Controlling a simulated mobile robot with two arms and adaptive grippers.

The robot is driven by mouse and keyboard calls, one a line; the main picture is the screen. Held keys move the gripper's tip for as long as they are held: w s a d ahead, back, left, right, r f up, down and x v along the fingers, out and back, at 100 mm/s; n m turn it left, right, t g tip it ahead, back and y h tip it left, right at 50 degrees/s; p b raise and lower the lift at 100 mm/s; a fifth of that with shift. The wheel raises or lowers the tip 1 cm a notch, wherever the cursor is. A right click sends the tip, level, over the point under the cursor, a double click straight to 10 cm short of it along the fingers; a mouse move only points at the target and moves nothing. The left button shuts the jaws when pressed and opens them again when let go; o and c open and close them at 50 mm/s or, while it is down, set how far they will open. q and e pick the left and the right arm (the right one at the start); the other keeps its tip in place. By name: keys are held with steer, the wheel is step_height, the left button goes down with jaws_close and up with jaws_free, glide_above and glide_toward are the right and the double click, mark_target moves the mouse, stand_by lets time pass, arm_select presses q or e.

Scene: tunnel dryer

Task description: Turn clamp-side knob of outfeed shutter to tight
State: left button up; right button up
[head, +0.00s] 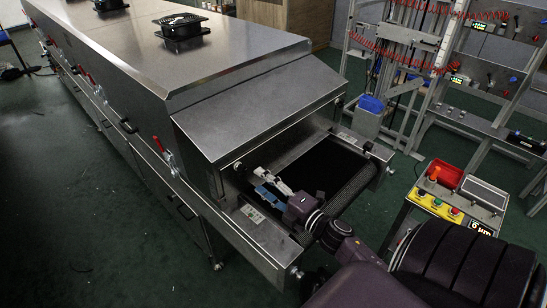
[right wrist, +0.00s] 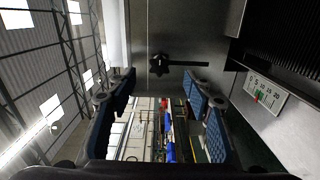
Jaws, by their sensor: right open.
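The outfeed shutter (head: 265,110) is at the near end of the long steel dryer, above the dark outfeed belt (head: 325,172). My right gripper (head: 270,188) is at the left part of the outfeed opening. In the right wrist view a black lobed knob (right wrist: 158,64) sits on a grey metal face, at the left end of a dark horizontal slot. The blue-padded fingers of my right gripper (right wrist: 160,92) are open, one on each side below the knob, with nothing between them. My left gripper is out of view.
A white scale plate (right wrist: 266,94) with a green mark is at the right in the wrist view. A control stand (head: 455,200) with a red tray and coloured buttons stands right of the outfeed. Red-handled clamps (head: 163,150) line the dryer's left side.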

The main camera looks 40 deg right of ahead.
steer(key=shift+s+d, duration=0.15)
steer(key=shift+s, duration=2.15)
